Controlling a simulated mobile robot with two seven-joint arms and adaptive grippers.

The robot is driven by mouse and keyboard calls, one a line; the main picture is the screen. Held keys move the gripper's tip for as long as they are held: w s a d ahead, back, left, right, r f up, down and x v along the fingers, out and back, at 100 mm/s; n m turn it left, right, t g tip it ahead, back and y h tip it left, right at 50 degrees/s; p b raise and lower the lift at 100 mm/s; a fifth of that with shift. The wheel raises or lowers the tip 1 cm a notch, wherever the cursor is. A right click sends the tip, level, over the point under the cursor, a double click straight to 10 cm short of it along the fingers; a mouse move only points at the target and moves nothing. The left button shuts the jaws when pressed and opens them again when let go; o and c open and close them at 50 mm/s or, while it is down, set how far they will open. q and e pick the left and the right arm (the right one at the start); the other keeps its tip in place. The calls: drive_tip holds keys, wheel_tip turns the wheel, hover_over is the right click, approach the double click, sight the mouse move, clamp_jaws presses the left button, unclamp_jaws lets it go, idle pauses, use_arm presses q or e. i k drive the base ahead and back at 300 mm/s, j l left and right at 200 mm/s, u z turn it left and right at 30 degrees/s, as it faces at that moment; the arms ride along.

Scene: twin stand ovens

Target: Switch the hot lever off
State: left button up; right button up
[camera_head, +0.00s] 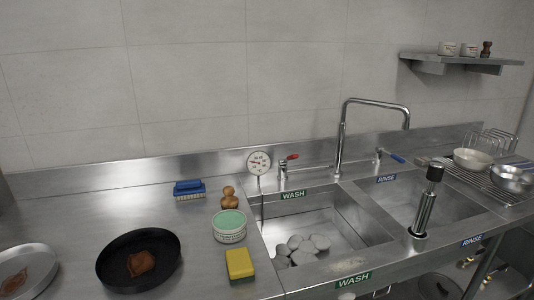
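The hot lever (292,157) has a red handle. It sits on a small metal valve (283,171) behind the wash basin, left of the tall faucet (341,140). Its red handle points to the right and slightly up. A blue lever (397,158) sits on a second valve, right of the faucet, and points right and slightly down. No water stream is visible at the faucet spout. Neither of my grippers is in view.
A dial thermometer (259,163) stands just left of the hot lever. A blue brush (189,189), wooden-knobbed item (228,197), green-topped tub (229,225), sponge (239,264) and black pan (112,262) lie on the left counter. A tall metal device (424,213) rises at the rinse basin's front.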

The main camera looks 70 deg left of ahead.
sight(283, 161)
drive_tip(key=k+j+u, duration=0.1)
drive_tip(key=u, duration=0.3)
drive_tip(key=j+u, duration=0.25)
drive_tip(key=u, duration=0.15)
drive_tip(key=k+j+u, duration=0.1)
drive_tip(key=u, duration=0.3)
drive_tip(key=j+u, duration=0.1)
drive_tip(key=u, duration=0.7)
drive_tip(key=i+l, duration=0.15)
drive_tip(key=l, duration=0.2)
drive_tip(key=i+l+z, duration=0.15)
drive_tip(key=l, duration=0.2)
drive_tip(key=i+l, duration=0.1)
drive_tip(key=l, duration=0.25)
drive_tip(key=i+l+z, duration=0.1)
drive_tip(key=l, duration=0.25)
drive_tip(key=i+l+z, duration=0.1)
drive_tip(key=l, duration=0.25)
drive_tip(key=i, duration=0.1)
